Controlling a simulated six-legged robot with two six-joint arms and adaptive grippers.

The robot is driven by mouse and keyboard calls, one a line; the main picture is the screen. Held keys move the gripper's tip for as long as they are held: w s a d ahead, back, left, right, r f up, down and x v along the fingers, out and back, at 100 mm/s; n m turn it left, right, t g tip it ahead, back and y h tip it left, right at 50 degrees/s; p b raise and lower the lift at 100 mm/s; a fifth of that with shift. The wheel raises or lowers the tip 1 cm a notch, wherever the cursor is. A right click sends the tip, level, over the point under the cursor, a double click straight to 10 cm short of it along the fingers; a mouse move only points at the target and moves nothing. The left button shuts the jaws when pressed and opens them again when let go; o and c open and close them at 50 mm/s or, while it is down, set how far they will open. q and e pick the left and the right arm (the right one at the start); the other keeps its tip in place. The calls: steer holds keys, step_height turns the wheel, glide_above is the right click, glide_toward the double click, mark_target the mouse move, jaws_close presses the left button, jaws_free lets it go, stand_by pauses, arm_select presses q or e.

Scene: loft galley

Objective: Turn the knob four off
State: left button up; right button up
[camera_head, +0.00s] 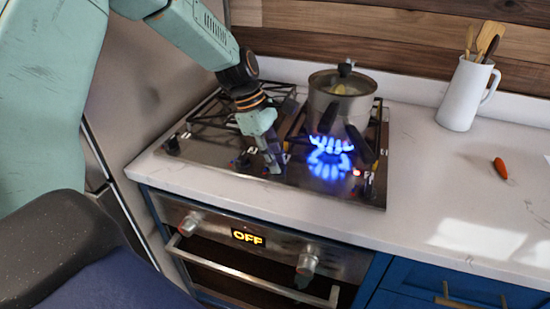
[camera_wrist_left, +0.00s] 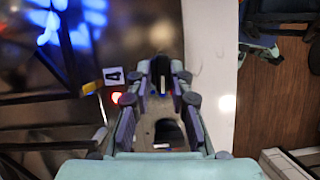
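The cooktop (camera_head: 215,160) has several dark knobs along its front. In the wrist view, a label reading 4 (camera_wrist_left: 113,76) sits beside a lit red light (camera_wrist_left: 117,97). My left gripper (camera_head: 273,165) points down at the cooktop's front strip, left of the blue flame (camera_head: 330,160). In the wrist view, the left gripper's (camera_wrist_left: 162,82) narrow fingertips flank a dark piece with a pale mark, probably knob four (camera_wrist_left: 160,68). Whether they touch it is unclear. The fingers hide most of this knob in the head view. My right gripper is not clearly visible.
A lidded steel pot (camera_head: 338,100) stands over the flame, close right of my left gripper. A white jug (camera_head: 466,95) with utensils and a carrot (camera_head: 500,168) are on the counter. The oven display (camera_head: 248,237) reads OFF. The right counter is mostly clear.

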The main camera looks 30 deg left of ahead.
arm_select(q)
steer(key=shift+s+r, duration=0.15)
steer(key=shift+s, duration=0.1)
jaws_close()
steer(key=shift+w, duration=0.1)
steer(key=m+g+p, duration=0.1)
steer(key=m+p, duration=0.2)
steer(key=shift+r, duration=0.1)
steer(key=m+g+p, duration=0.1)
steer(key=m, duration=0.1)
steer(key=m+p, duration=0.1)
steer(key=m, duration=0.1)
steer(key=shift+w+d+g+y+p, duration=0.1)
steer(key=shift+w+g+y+p, duration=0.05)
steer(key=shift+g+y+p, duration=0.2)
steer(key=m, duration=0.2)
steer(key=m+g+y+p, duration=0.1)
steer(key=m, duration=0.1)
steer(key=shift+w+d+m+g, duration=0.1)
steer(key=shift+m+g, duration=0.15)
steer(key=shift+m, duration=0.05)
steer(key=m+y, duration=0.1)
steer(key=m, duration=0.1)
steer(key=m+p, duration=0.1)
steer(key=m, duration=0.2)
steer(key=shift+d+f+g+y, duration=0.1)
steer(key=shift+f+g+y, duration=0.1)
steer(key=shift+g+y, duration=0.2)
